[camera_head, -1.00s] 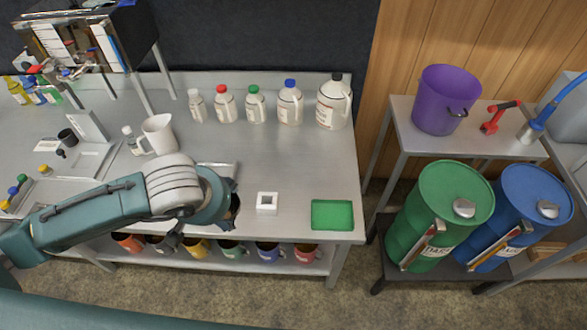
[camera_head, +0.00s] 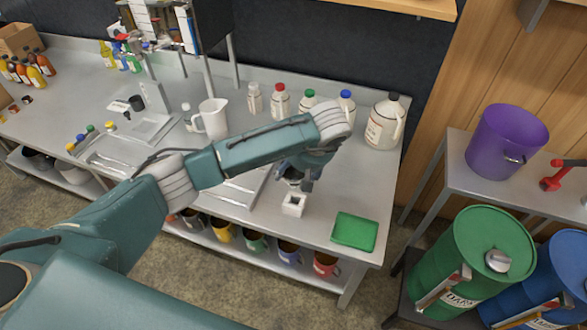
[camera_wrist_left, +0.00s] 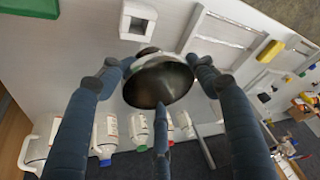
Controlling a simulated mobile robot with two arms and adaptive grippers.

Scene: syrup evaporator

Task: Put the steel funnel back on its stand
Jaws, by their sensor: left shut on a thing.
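The steel funnel (camera_wrist_left: 160,80) shows in the left wrist view with its wide dark mouth toward the camera. My left gripper (camera_wrist_left: 155,65) is shut on it, with dark fingers around its sides. In the head view this gripper (camera_head: 298,180) is just above and behind the small white square block with a dark opening (camera_head: 293,204), which looks like the stand. The block also shows in the left wrist view (camera_wrist_left: 138,20), close to the funnel's far end and seemingly apart from it. In the head view my gripper hides the funnel. My right gripper is not in view.
A green tray (camera_head: 355,231) lies right of the block near the table's front edge. White bottles (camera_head: 383,124) with coloured caps line the back, and a white pitcher (camera_head: 212,118) stands left of them. Coloured mugs (camera_head: 255,241) sit on the shelf below.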

